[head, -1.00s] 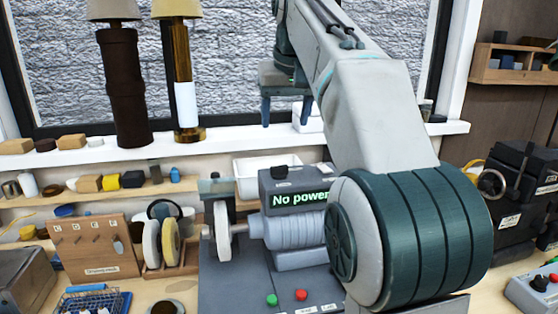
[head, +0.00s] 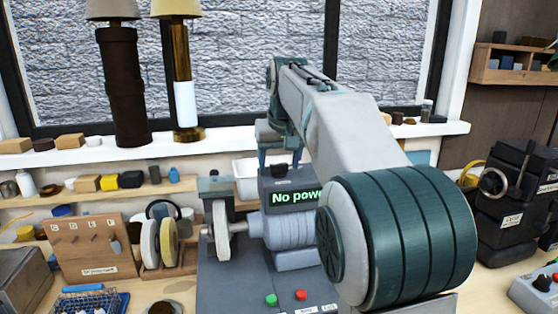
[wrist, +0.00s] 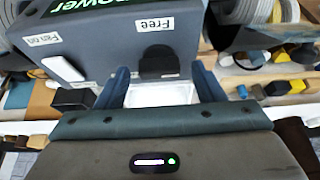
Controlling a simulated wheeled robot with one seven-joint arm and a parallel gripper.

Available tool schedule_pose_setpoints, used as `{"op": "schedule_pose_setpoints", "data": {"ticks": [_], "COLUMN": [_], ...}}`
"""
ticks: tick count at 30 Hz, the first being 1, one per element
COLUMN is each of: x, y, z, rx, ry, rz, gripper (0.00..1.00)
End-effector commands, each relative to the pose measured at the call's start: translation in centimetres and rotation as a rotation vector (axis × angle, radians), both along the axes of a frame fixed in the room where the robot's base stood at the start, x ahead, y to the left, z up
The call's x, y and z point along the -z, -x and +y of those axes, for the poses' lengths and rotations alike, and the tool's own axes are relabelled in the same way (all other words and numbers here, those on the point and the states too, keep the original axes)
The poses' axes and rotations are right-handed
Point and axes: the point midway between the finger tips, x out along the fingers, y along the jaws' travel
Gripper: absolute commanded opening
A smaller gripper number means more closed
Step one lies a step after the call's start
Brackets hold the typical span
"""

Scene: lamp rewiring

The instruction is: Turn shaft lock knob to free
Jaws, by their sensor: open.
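The grey machine head (head: 330,175) shows a "No power" display; my arm covers the end of the text. A black knob (head: 278,171) sits on its top. In the wrist view, a black knob (wrist: 157,62) stands just below a "Free" label (wrist: 154,23); a second label (wrist: 42,39), hard to read, is to the left. I cannot tell clearly which way the knob points. My gripper (head: 281,158) is open just above the knob in the head view. In the wrist view, my gripper (wrist: 163,76) has its blue fingers either side of the knob, apart from it.
Two lamps (head: 121,90) stand on the windowsill behind. A white tray (head: 246,180) is behind the machine head. A wheel shaft (head: 220,230) and a rack of discs (head: 160,242) are left. A black machine (head: 510,200) stands right.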

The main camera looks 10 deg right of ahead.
Motion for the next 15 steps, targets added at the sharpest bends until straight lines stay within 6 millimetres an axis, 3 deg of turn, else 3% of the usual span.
{"op": "schedule_pose_setpoints", "data": {"ticks": [5,10,15], "x": [0.00,0.00,-0.03], "y": [0.00,0.00,0.00], "z": [0.00,0.00,-0.01], "rx": [0.000,0.000,-0.002], "ry": [0.000,0.000,0.000], "rz": [0.000,0.000,0.000], "gripper": [0.62,0.17,0.17]}}
